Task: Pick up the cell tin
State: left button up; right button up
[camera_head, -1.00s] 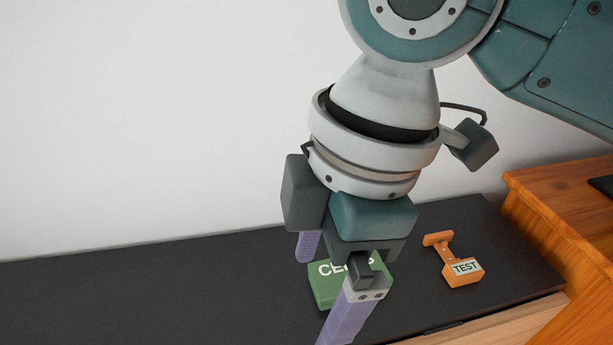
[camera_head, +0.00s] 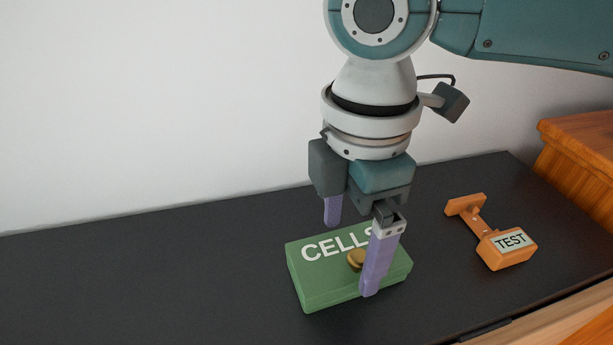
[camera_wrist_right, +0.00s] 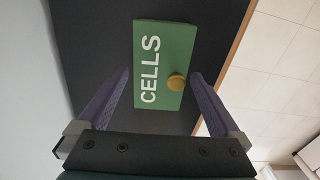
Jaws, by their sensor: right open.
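The cell tin (camera_head: 330,284) is a flat green box with white "CELLS" lettering and a round brass knob (camera_head: 356,259) on its lid. It lies on the dark cabinet top in the head view. My right gripper (camera_head: 350,258) points down over it, open, with one purple finger toward the far side and one in front of the near side, hiding part of the lettering. In the right wrist view the tin (camera_wrist_right: 165,90) lies beyond the two spread fingertips (camera_wrist_right: 160,75), with nothing between the pads. My left gripper is not in view.
An orange tool labelled "TEST" (camera_head: 507,250) lies right of the tin on the dark top (camera_head: 130,285). A wooden piece of furniture (camera_head: 575,150) stands at the right. The wall rises behind. The left part of the top is clear.

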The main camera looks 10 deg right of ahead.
notch_tip(320, 180, down, 3)
jog(key=shift+r, duration=0.1)
jog(key=c, duration=1.2)
